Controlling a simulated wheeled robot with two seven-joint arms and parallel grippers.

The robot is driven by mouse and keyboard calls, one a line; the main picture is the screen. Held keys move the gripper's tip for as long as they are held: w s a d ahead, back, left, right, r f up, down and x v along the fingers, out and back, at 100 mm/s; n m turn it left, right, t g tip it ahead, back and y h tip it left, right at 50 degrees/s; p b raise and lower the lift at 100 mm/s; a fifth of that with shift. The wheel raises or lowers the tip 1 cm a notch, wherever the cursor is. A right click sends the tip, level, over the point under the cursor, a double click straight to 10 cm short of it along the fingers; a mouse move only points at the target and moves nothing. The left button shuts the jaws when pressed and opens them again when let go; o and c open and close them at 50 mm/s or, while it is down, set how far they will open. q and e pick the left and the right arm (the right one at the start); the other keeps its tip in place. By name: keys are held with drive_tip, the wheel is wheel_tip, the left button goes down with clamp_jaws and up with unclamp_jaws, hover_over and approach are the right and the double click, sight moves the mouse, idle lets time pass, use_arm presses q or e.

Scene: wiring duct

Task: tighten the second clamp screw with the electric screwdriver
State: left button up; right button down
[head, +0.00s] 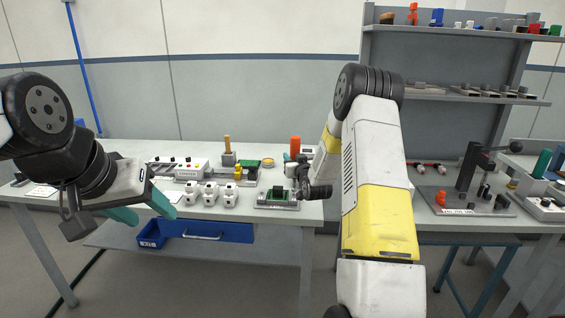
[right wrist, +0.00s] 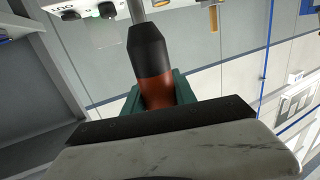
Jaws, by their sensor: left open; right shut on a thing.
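The electric screwdriver (right wrist: 158,88) has an orange body, a black nose and a thin metal shaft in the right wrist view. My right gripper (right wrist: 155,96) is shut on its body with teal fingers on both sides. The shaft runs toward a white device (right wrist: 90,8) at the top edge; its tip is out of view. In the head view, an orange cylinder (head: 295,144) stands up beside my right wrist, probably the screwdriver. My left gripper (head: 146,209) is open and empty, in front of the table's left part. I cannot make out the clamp screws.
The white table (head: 130,151) holds a box with coloured buttons (head: 190,169), white blocks (head: 210,195), a green board (head: 248,164) and a grey fixture (head: 278,203). A press (head: 468,172) stands on the right table.

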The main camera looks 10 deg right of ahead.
drive_tip(key=shift+r, duration=2.15)
drive_tip(key=s+a+h, duration=0.1)
drive_tip(key=s+a, duration=0.5)
drive_tip(key=s, duration=0.5)
drive_tip(key=shift+y, duration=0.5)
drive_tip(key=w+d, duration=0.2)
drive_tip(key=w, duration=0.1)
drive_tip(key=w+d, duration=0.2)
drive_tip(key=w, duration=0.2)
drive_tip(key=w+d, duration=0.2)
drive_tip(key=w, duration=0.2)
drive_tip(key=shift+r, duration=0.25)
drive_tip(key=shift+f, duration=3.3)
